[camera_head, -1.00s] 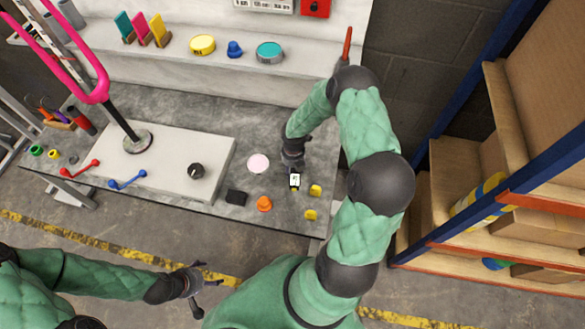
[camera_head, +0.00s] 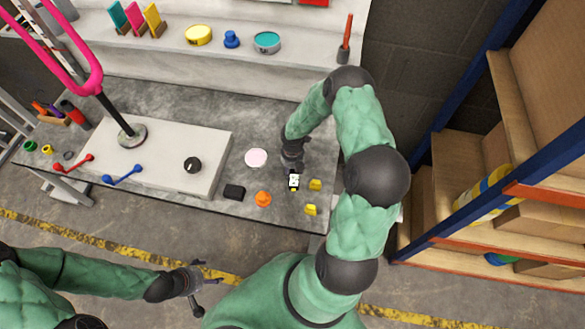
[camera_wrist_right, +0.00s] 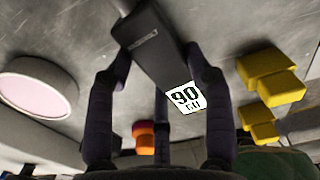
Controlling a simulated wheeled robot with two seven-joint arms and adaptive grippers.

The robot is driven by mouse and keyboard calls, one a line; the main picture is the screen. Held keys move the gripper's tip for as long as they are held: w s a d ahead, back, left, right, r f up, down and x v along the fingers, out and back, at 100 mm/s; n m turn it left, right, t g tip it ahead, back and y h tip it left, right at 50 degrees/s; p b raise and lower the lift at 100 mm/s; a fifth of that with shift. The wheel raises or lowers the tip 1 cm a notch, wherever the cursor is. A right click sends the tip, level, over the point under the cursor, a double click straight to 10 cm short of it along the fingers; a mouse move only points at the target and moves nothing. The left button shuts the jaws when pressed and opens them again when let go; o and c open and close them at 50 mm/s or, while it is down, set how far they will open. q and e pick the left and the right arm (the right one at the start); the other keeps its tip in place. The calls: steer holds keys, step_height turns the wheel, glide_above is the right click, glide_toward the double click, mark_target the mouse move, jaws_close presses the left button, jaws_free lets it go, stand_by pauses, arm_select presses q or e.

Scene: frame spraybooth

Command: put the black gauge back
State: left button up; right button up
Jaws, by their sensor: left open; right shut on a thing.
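The black gauge (camera_wrist_right: 150,45) is a dark slim block with a white label reading 90 at one end. My right gripper (camera_wrist_right: 155,65) is shut on it, one finger along each side. In the head view the gauge (camera_head: 294,180) shows its white face just in front of my right gripper (camera_head: 292,168), over the right part of the bench. I cannot tell whether it touches the bench. Yellow blocks (camera_head: 315,185) (camera_wrist_right: 268,75) stand just right of it. My left gripper (camera_head: 195,283) is open and empty, low and away from the bench front.
An orange knob-like piece (camera_head: 263,199), a black block (camera_head: 234,192) and a pale pink disc (camera_head: 256,158) lie left of the gauge. A white slab (camera_head: 170,140) carries a black dial (camera_head: 192,165) and a pink-framed stand (camera_head: 132,135). Shelving (camera_head: 470,245) stands at the right.

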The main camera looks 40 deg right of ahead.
steer(key=o, duration=1.3)
steer(key=shift+o, duration=0.2)
steer(key=shift+f, duration=0.1)
step_height(320, 180, up, 12)
